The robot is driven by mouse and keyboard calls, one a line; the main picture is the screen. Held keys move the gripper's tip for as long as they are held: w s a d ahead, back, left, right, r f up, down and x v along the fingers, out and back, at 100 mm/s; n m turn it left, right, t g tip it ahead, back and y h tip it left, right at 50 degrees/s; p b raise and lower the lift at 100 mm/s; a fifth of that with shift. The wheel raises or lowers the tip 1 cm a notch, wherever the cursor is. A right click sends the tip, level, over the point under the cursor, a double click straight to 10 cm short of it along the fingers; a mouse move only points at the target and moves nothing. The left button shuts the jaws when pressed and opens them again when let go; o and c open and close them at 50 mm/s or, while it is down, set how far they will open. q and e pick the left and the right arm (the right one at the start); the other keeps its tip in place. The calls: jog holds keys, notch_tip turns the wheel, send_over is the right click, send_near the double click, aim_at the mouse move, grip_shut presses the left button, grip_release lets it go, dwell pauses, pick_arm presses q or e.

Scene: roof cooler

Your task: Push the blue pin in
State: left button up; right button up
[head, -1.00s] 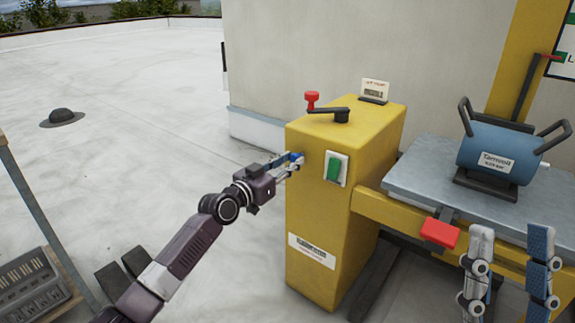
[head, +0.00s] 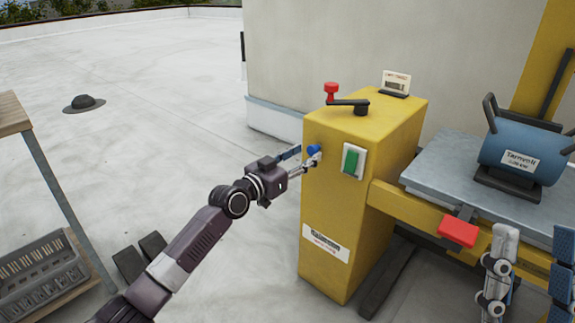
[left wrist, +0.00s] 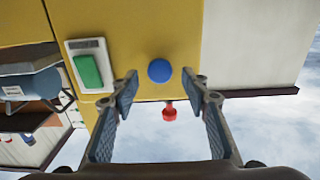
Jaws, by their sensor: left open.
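The blue pin (head: 313,149) sticks out of the side of the yellow housing (head: 330,220), left of the green switch. In the left wrist view the pin (left wrist: 159,70) shows as a round blue end, ahead of and between the fingertips. My left gripper (head: 306,157) is open close to the pin; its fingers (left wrist: 160,82) are spread to both sides. I cannot tell how deep the pin sits or whether a finger touches it. My right gripper (head: 535,232) is open and empty at the lower right, away from the pin.
A green switch (head: 352,160) sits right of the pin. A crank with a red knob (head: 331,90) is on the housing's top. A red pedal-like block (head: 458,232) and a blue tank (head: 520,150) are farther right. A shelf (head: 14,112) stands left.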

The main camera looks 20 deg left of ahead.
pick_arm(q)
jog(key=v, duration=0.9)
jog(key=shift+s+a, duration=0.15)
jog(key=shift+s, duration=0.2)
jog(key=shift+r, duration=0.1)
